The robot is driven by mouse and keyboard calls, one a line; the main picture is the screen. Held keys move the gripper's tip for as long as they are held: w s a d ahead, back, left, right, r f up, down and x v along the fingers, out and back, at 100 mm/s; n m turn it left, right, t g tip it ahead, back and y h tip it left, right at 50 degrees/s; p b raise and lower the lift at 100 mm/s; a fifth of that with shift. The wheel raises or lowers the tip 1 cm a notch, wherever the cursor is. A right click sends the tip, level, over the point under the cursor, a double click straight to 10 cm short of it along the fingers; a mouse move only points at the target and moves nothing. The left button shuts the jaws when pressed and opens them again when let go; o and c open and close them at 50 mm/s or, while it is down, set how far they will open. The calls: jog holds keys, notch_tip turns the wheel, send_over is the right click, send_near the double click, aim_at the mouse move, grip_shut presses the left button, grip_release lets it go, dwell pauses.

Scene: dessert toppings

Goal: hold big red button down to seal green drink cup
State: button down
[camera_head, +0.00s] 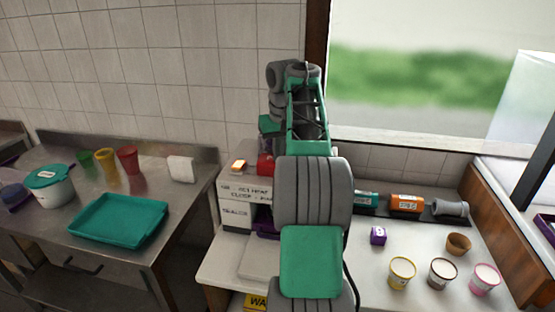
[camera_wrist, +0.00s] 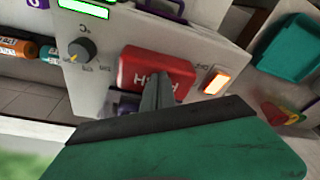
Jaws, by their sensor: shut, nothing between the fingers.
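The big red button (camera_wrist: 157,71) is on the front of a white sealing machine (camera_wrist: 118,32), with white lettering partly hidden by my fingers. My gripper (camera_wrist: 158,88) is shut and empty, with its fingertips at the button face; whether they press it in I cannot tell. In the head view, the red button (camera_head: 265,164) shows just left of my arm, which hides my gripper there. An orange lit indicator (camera_wrist: 216,82) glows beside the button. A green cup (camera_head: 86,160) stands on the left steel counter; whether it is the drink cup to seal I cannot tell.
A yellow cup (camera_head: 107,165) and a red cup (camera_head: 128,160) stand near a teal tray (camera_head: 75,236) and a lidded tub (camera_head: 50,188). Small tubs, a purple cube (camera_head: 378,236) and labelled cylinders (camera_head: 406,204) are on the right counter. A dial (camera_wrist: 81,50) is beside the button.

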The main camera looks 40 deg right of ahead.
jog(key=shift+b+x, duration=0.7)
jog(key=shift+x, duration=0.3)
jog(key=shift+s+a+f, duration=0.15)
jog(key=shift+s, duration=0.15)
jog(key=shift+f, duration=0.25)
dwell(1.2)
jog(key=shift+s+a, duration=0.1)
jog(key=shift+s+a+r+b, duration=0.3)
jog(key=shift+s+a+b, duration=0.15)
jog(key=shift+a, duration=0.15)
jog(key=shift+s+a+r, duration=0.5)
jog(key=shift+a+r, duration=0.05)
jog(key=shift+a, duration=0.15)
jog(key=shift+r+p, duration=0.4)
jog(key=shift+r, duration=0.2)
jog(key=w+p+v, duration=0.1)
jog(key=p+v, duration=0.6)
jog(key=shift+r, duration=0.15)
